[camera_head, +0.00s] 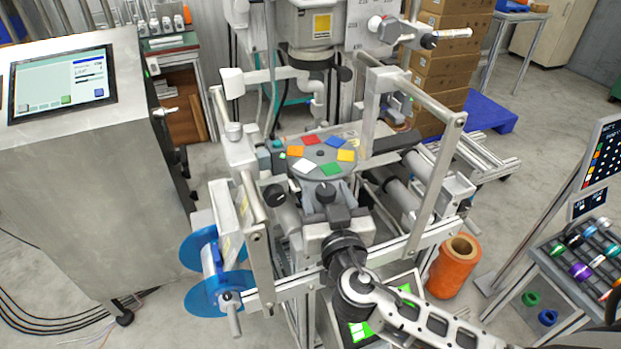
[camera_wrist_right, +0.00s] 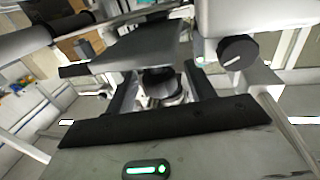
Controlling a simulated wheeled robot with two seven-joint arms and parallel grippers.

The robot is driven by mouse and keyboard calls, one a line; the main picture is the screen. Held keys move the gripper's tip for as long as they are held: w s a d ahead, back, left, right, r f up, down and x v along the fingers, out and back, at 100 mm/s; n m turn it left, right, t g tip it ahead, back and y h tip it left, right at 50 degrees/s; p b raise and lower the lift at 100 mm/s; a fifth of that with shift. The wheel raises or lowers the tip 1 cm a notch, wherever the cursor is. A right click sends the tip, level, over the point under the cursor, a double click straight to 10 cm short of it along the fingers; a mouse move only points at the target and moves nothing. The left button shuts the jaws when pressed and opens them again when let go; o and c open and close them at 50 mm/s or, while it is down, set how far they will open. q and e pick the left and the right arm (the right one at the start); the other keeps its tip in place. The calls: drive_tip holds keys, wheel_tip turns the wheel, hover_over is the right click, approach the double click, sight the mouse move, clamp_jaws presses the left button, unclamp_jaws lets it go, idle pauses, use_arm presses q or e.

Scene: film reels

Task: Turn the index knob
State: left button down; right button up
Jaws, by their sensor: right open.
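A round grey index plate (camera_head: 335,162) with several coloured squares lies on the machine. A black knob (camera_head: 326,192) sits just below its front edge; in the right wrist view a dark round knob (camera_wrist_right: 160,79) shows between the fingers. A second black knob (camera_head: 275,195) is to the left; a knob with a white pointer line (camera_wrist_right: 237,52) also shows at the right of the wrist view. No label tells which is the index knob. My right gripper (camera_head: 332,205) is open, its fingers on either side of the front knob; contact is unclear. My left gripper is out of view.
The machine's metal frame (camera_head: 440,185) rises close on the right. A blue reel (camera_head: 205,290) hangs at the lower left and an orange spool (camera_head: 455,265) stands at the lower right. A console with a screen (camera_head: 62,83) stands at the left.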

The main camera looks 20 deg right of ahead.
drive_tip(key=shift+w+d, duration=0.1)
drive_tip(key=shift+w, duration=0.25)
drive_tip(key=shift+c, duration=0.3)
drive_tip(key=c, duration=0.9)
